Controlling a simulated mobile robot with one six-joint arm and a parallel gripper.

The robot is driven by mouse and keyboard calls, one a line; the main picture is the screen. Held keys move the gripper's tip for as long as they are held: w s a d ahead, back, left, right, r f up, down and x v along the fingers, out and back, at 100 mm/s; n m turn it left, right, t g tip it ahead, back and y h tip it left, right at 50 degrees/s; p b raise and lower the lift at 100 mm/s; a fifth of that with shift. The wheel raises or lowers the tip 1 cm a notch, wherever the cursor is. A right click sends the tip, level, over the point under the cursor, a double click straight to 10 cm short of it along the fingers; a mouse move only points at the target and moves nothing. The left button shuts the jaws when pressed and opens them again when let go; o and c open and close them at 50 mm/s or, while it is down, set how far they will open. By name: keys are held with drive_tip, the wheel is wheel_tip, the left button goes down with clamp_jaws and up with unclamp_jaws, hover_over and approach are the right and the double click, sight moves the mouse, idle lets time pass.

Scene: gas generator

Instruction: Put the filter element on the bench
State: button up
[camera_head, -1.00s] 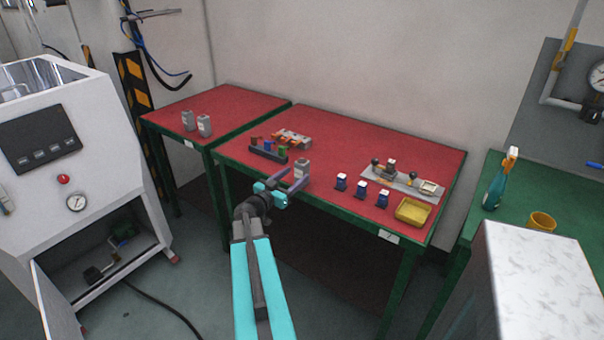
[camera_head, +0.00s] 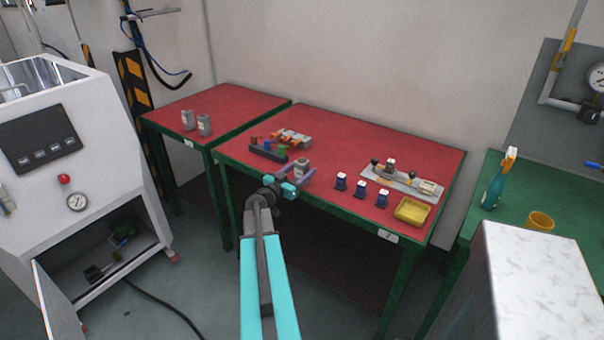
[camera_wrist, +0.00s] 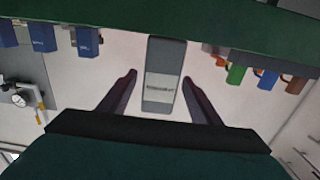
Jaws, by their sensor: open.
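The filter element is a grey canister with a pale label (camera_head: 302,166), upright at the front edge of the middle red-topped bench (camera_head: 340,140). In the wrist view, which looks upside down, the filter element (camera_wrist: 165,75) is between my two dark fingers, with a gap on each side. My gripper (camera_head: 294,177) is open around it, at the bench's front edge. The exact contact of its base with the bench top is hard to see.
A rack with coloured parts (camera_head: 268,151) is close left of the filter element. Several blue-and-white bottles (camera_head: 361,188) stand to the right, then a yellow tray (camera_head: 412,211) and a fixture plate (camera_head: 405,183). Two grey canisters (camera_head: 204,126) stand on the left bench.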

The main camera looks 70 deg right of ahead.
drive_tip(key=shift+p+x, duration=0.5)
drive_tip(key=shift+x, duration=1.7)
drive_tip(key=shift+c, duration=0.2)
drive_tip(key=c, duration=1.3)
drive_tip(key=shift+o, duration=0.2)
drive_tip(key=shift+r, duration=0.1)
wheel_tip(320, 180, up, 28)
